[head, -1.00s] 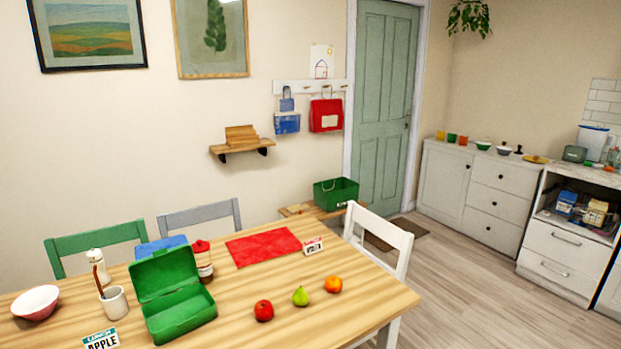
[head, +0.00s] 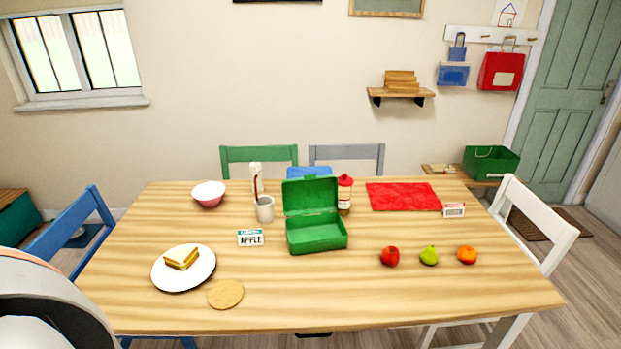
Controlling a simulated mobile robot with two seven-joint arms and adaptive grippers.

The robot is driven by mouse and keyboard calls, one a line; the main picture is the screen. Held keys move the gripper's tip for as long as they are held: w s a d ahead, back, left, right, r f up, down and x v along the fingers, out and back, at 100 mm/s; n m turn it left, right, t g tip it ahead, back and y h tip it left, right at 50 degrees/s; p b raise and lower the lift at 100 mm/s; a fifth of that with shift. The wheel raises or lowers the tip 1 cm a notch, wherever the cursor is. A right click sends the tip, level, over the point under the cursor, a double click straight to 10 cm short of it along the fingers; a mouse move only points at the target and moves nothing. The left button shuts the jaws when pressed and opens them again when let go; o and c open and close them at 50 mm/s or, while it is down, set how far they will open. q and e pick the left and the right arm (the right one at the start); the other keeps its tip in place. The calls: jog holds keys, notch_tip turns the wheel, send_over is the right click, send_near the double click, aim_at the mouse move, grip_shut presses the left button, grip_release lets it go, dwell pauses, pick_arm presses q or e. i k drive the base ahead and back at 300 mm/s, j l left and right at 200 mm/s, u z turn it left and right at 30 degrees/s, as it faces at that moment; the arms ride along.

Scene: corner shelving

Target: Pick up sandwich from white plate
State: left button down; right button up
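The sandwich (head: 182,259) is a small cut piece with pale bread and a yellowish filling. It lies on the white plate (head: 199,281) at the left front of the wooden table. Neither of my grippers shows in the head view. A white and dark rounded part of my own body fills the lower left corner, left of the plate. Nothing covers the sandwich or the plate.
A round tan disc (head: 226,294) lies just right of the plate. A blue chair (head: 88,232) stands at the table's left end.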

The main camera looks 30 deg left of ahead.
aim_at(181, 260)
jog(key=u, duration=1.85)
jog(key=i+j, duration=0.15)
jog(key=j, duration=0.25)
jog(key=i+j, duration=0.15)
jog(key=j, duration=0.25)
jog(key=i+j+z, duration=0.1)
jog(key=j+z, duration=0.45)
jog(key=j, duration=0.2)
jog(key=i, duration=0.05)
